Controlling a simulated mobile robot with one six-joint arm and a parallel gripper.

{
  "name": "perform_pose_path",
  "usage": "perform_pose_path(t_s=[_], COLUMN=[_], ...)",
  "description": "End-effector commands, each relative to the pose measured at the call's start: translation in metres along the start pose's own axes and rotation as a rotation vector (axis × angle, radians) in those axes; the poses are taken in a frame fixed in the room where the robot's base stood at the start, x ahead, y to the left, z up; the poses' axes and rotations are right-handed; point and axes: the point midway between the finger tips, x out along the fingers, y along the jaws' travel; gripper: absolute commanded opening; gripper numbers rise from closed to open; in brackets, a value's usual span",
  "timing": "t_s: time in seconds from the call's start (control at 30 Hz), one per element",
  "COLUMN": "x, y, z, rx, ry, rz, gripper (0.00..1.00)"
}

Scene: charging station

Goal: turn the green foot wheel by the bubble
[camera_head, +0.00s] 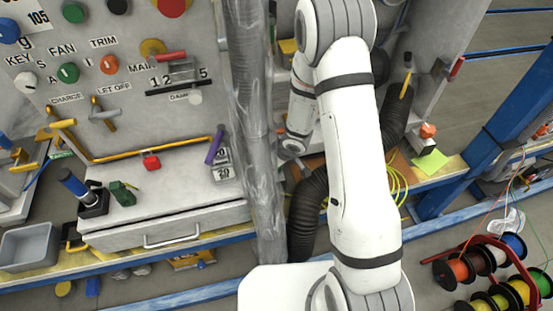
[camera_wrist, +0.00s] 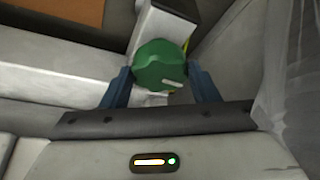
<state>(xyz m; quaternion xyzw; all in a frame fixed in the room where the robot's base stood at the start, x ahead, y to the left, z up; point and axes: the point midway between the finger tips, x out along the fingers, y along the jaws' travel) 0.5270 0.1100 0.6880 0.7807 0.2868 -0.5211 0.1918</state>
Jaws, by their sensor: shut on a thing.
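The green foot wheel (camera_wrist: 160,64) is a round, ridged knob with a pale mark on its lower right. It shows in the wrist view at the foot of a pale grey post (camera_wrist: 150,25). My gripper (camera_wrist: 161,86) has one blue finger on each side of the wheel and is shut on it. In the head view my white arm reaches behind the grey wrapped column, and the gripper and this wheel are hidden there. I can make out no level bubble in either view.
A grey panel with knobs and levers (camera_head: 110,65) fills the left of the head view. A wrapped column (camera_head: 258,130) and a black ribbed hose (camera_head: 308,212) stand close to my arm. Cable spools (camera_head: 490,275) lie at lower right. Clear plastic film (camera_wrist: 285,80) hangs at the wrist view's right.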

Motion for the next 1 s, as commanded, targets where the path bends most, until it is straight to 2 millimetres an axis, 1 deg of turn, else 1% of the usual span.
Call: perform_pose_path(t_s=[0.03,0.27,0.5,0.7,1.0], x=[-0.0066,-0.0096,-0.0085,-0.0058,-0.0017], y=[0.0002,0.0020,0.0038,0.0045,0.0057], z=[-0.0014,-0.0025,-0.0030,-0.0025,-0.0019], rx=[-0.024,-0.180,-0.349,-0.461,-0.549], ry=[-0.004,-0.004,-0.003,-0.002,-0.001], rz=[-0.013,-0.078,-0.148,-0.193,-0.228], gripper=[0.32,0.32,0.32,0.32,0.32])
